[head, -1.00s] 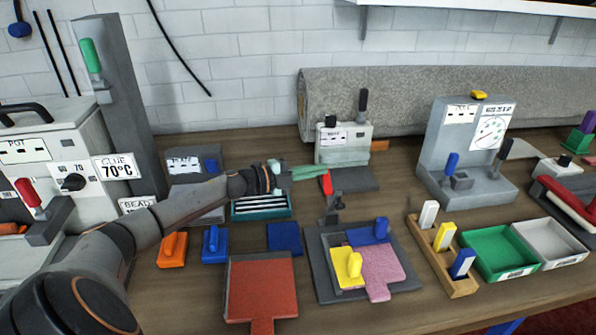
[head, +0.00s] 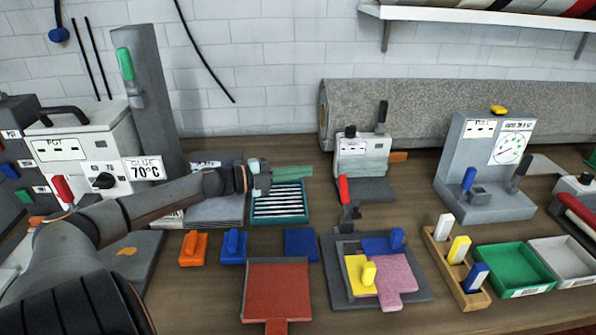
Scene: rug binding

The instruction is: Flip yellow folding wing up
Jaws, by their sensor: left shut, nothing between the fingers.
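The yellow folding wing (head: 356,271) lies flat on the left part of a dark grey folding plate (head: 334,284), with an upright yellow knob on it. A blue wing (head: 377,244) with a knob lies at the back of the same plate. A pink piece (head: 392,280) lies beside the yellow wing. My left gripper (head: 290,173) is shut and empty. It is above the teal slotted tray, behind and left of the folding plate, well apart from the yellow wing. My right gripper is not in view.
A red-handled clamp (head: 347,208) stands at the back of the plate. A red board (head: 276,285) lies to its left. A wooden holder (head: 456,272) with colored blocks and a green tray (head: 514,268) are to its right. The teal tray (head: 280,218) is under my left gripper.

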